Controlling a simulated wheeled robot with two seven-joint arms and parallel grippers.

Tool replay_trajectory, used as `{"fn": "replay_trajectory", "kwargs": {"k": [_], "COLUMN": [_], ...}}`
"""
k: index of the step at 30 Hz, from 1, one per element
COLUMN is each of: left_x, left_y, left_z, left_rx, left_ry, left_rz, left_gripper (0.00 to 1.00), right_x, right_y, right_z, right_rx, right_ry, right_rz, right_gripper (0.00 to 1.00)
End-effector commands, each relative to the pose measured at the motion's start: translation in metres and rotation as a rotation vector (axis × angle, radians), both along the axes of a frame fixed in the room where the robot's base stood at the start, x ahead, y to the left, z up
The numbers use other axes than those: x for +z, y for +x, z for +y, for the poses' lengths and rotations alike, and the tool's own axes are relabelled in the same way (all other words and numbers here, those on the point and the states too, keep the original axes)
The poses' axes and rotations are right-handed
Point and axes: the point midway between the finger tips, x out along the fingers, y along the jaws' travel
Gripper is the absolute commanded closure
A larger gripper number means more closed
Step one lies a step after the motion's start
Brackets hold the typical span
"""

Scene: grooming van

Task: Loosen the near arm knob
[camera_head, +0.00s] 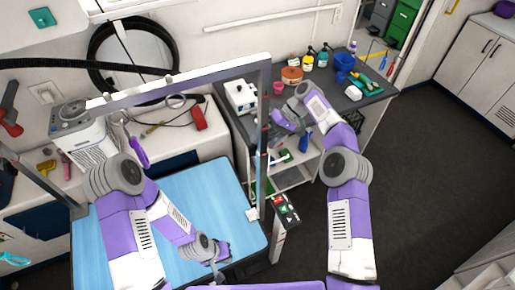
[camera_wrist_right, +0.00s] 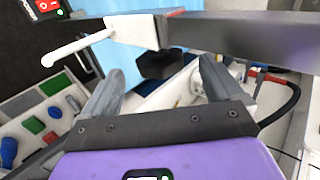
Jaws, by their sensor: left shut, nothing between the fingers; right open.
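The blue-topped grooming table (camera_head: 195,195) carries a grey overhead arm frame (camera_head: 185,82); its near post (camera_head: 263,140) stands at the table's right edge. In the right wrist view a dark faceted knob (camera_wrist_right: 157,66) shows beside the grey post (camera_wrist_right: 240,40) and a white clamp (camera_wrist_right: 130,31) with a white lever. My right gripper (camera_wrist_right: 162,85) is open; the knob shows beyond its fingers with nothing held. In the head view my right gripper (camera_head: 282,122) is beside the post, partly unclear. My left gripper (camera_head: 219,268) is shut and empty over the table's near end.
A control box (camera_head: 286,209) with red and green buttons stands right of the table. A dark counter (camera_head: 335,98) with bottles and tubs lies behind my right arm. A white dryer unit (camera_head: 80,135) stands at left. Dark floor at right is clear.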

Motion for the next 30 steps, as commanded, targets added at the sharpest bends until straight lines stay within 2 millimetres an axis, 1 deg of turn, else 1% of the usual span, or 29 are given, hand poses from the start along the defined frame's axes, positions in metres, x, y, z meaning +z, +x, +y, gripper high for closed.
{"fn": "replay_trajectory", "kwargs": {"k": [3,10,15,22,30], "left_x": [0.002,0.006,0.006,0.006,0.006], "left_y": [0.000,0.000,0.000,0.000,0.000], "left_z": [0.000,0.000,0.000,0.000,0.000], "left_rx": [0.000,0.000,0.000,0.000,0.000], "left_ry": [0.000,0.000,0.000,0.000,0.000], "left_rz": [0.000,-0.001,-0.001,-0.001,-0.001], "left_gripper": [1.00,1.00,1.00,1.00,1.00], "right_x": [-0.011,-0.029,-0.034,-0.034,-0.034], "right_y": [-0.005,-0.011,-0.013,-0.013,-0.013], "right_z": [0.010,0.027,0.031,0.031,0.031], "right_rx": [0.001,0.001,0.000,-0.001,-0.001], "right_ry": [0.000,0.001,0.000,0.000,0.000], "right_rz": [0.003,0.001,0.000,-0.001,-0.001], "right_gripper": [0.07,0.07,0.07,0.07,0.48]}}
